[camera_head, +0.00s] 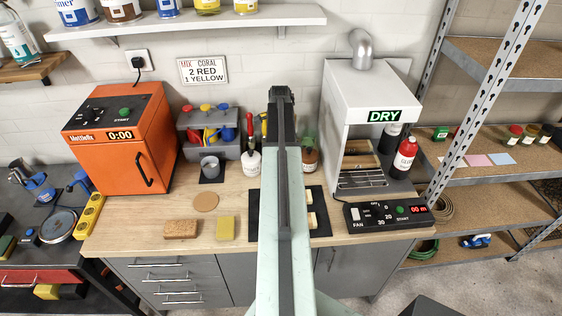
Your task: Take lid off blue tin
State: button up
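No tin that is blue all over shows clearly. A white-and-blue tin (77,11) stands at the left of the white wall shelf, and its label ends in "imer". Another tin with a blue band (168,8) stands further right on that shelf. The tops of both are cut off by the frame edge, so their lids are hidden. My gripper (282,93) is at the far end of my raised arm, in the middle of the view, below and right of these tins. It is seen from behind, its fingers cannot be made out, and nothing shows held.
The white shelf (230,20) also holds a brown tin (121,11) and a yellow one (207,6). On the bench (165,205) stand an orange mixer (115,140), a colour dispenser (208,130) and a white drying booth (365,110). My arm hides the bench middle.

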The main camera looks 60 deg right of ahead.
jog(key=shift+a, duration=0.1)
jog(key=c, duration=1.5)
jog(key=shift+s, duration=0.1)
